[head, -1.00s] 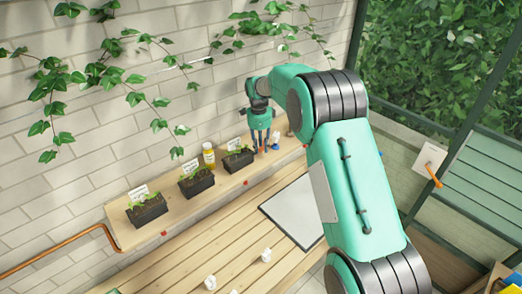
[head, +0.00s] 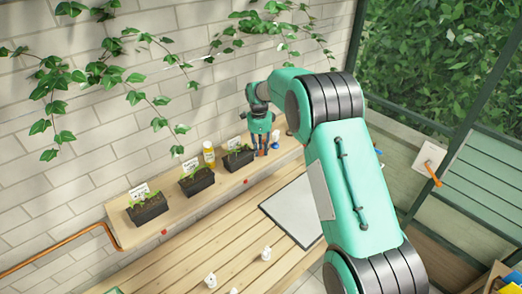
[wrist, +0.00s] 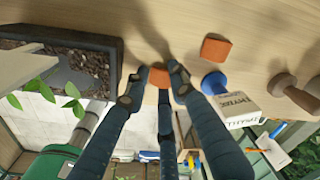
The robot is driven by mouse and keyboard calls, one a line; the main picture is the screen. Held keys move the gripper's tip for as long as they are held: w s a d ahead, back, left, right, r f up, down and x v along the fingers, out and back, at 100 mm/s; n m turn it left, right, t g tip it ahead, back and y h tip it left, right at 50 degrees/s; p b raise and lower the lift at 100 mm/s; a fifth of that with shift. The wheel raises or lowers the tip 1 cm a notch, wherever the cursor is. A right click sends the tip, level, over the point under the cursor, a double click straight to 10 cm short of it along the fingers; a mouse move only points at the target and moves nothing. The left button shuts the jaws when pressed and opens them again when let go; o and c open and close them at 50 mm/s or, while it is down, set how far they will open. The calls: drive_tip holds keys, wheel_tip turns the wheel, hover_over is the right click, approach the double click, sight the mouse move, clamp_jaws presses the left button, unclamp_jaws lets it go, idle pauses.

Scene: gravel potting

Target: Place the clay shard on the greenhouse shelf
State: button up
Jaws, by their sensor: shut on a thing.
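My gripper (wrist: 158,80) is shut on a small orange clay shard (wrist: 163,77), held between the fingertips just over the wooden shelf (wrist: 150,15). Whether the shard touches the wood, I cannot tell. In the head view my gripper (head: 260,152) is at the right part of the shelf (head: 120,236), beside the rightmost planter. A second orange, squarish flat piece (wrist: 215,49) lies on the shelf to the right of the fingers in the wrist view, apart from them.
Dark planters with seedlings and labels stand along the shelf, one (wrist: 110,50) close left of my fingers. A blue-ended object (wrist: 214,82), a lettered pale block (wrist: 238,105) and a wooden knob-like item (wrist: 284,85) are at the right. A yellow bottle (head: 209,154) stands between planters.

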sight(260, 153)
drive_tip(key=shift+s+d+f, duration=0.1)
drive_tip(key=shift+s+f, duration=0.1)
drive_tip(key=shift+f, duration=0.45)
drive_tip(key=o, duration=0.5)
drive_tip(key=shift+f, duration=0.1)
drive_tip(key=shift+c, duration=0.2)
drive_tip(key=shift+s+f, duration=0.15)
drive_tip(key=shift+f, duration=0.1)
drive_tip(key=shift+w+r, duration=0.2)
drive_tip(key=shift+r, duration=0.6)
wheel_tip(260, 153, up, 13)
drive_tip(key=b, duration=0.1)
drive_tip(key=shift+a+f, duration=0.2)
drive_tip(key=shift+a, duration=0.1)
